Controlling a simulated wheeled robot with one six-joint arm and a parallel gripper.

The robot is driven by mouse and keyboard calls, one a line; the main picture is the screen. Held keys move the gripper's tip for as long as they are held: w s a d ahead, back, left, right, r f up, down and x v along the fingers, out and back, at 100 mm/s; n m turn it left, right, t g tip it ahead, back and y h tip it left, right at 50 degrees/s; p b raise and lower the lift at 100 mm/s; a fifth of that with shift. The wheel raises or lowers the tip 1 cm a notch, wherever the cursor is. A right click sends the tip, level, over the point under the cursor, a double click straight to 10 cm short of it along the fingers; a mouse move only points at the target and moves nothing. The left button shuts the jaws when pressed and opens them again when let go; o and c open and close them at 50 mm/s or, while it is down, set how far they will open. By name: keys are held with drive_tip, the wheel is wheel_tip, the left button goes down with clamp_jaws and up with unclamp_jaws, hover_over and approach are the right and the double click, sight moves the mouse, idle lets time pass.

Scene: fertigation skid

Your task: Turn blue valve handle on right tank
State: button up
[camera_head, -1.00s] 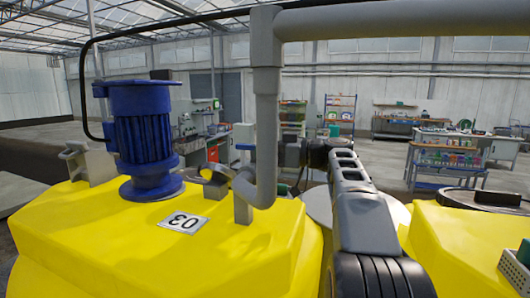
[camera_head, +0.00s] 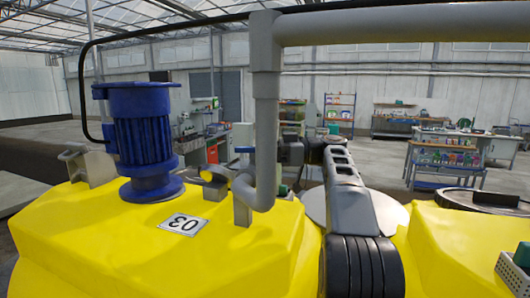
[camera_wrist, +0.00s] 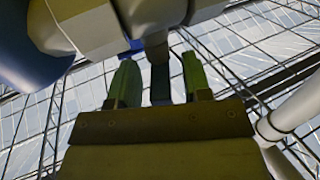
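A small blue handle (camera_head: 244,149) shows left of the vertical grey pipe in the head view, above the yellow tank top. In the wrist view, my gripper (camera_wrist: 160,80) has two green fingers spread apart. A dark blue bar (camera_wrist: 160,88) lies between them, below a grey stem (camera_wrist: 157,49), with a visible gap on each side. It looks like the valve handle, but I cannot be sure. In the head view my gripper's fingers cannot be made out near the pipe.
A grey pipe (camera_head: 266,110) rises and bends across the top, close to my arm. A blue motor (camera_head: 144,140) stands on the yellow tank (camera_head: 110,235) beside a label "03" (camera_head: 184,224). Another yellow tank (camera_head: 455,250) is at right. Workbenches stand far behind.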

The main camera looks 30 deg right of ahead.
drive_tip(key=b+v, duration=0.1)
drive_tip(key=v, duration=1.2)
drive_tip(key=shift+s+d, duration=0.2)
drive_tip(key=shift+d, duration=0.2)
